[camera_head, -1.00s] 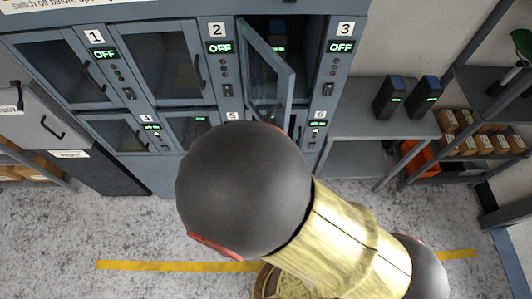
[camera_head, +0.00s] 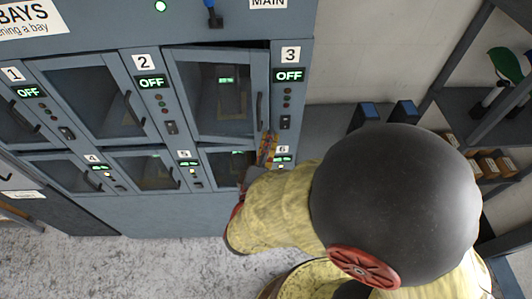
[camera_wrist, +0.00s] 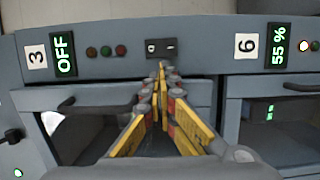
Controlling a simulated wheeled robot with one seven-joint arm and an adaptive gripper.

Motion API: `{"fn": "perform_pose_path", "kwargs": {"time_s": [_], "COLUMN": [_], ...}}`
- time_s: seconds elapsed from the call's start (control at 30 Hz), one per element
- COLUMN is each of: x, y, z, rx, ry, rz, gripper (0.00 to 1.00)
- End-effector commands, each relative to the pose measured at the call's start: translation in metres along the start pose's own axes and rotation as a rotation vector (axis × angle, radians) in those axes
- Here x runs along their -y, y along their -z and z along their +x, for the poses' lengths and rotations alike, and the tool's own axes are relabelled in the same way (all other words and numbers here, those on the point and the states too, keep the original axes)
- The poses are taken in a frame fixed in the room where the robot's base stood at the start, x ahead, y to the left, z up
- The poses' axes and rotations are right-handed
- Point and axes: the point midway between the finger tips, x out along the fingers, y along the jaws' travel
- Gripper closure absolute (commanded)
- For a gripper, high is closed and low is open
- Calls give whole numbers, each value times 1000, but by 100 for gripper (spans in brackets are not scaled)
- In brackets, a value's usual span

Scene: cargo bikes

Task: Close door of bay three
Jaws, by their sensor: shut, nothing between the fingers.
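The bay three door (camera_head: 215,130), a grey-framed glass door, hangs almost flush with its cabinet, left of the panel marked 3 (camera_head: 290,54) and OFF. A dark gap shows along its top edge, so it looks slightly ajar; I cannot tell whether it is latched. Its dark handle (camera_head: 259,110) is on the right side and also shows in the wrist view (camera_wrist: 95,105). My gripper (camera_head: 268,142) is shut and empty near the door's lower right corner. In the wrist view its fingertips (camera_wrist: 162,68) point at the panel by a dark socket (camera_wrist: 161,47); contact is unclear.
Bay six (camera_wrist: 270,110) lies beside bay three, its panel reading 55 %. Bays one and two, to the left, have shut doors. A shelf with two dark battery packs (camera_head: 365,112) stands right of the cabinet. My arm hides much of the lower right.

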Motion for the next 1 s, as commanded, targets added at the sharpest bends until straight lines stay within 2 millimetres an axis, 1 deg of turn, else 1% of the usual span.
{"fn": "perform_pose_path", "kwargs": {"time_s": [0.03, 0.1, 0.33, 0.53, 1.0], "x": [2, 2, 1, 0, 0], "y": [-1, 0, 2, 3, 4], "z": [7, 15, 31, 35, 35], "rx": [4, 3, 1, -1, -1], "ry": [-1, -1, -1, 0, 0], "rz": [2, 1, 0, -1, 0], "gripper": [100, 100, 100, 100, 100]}}
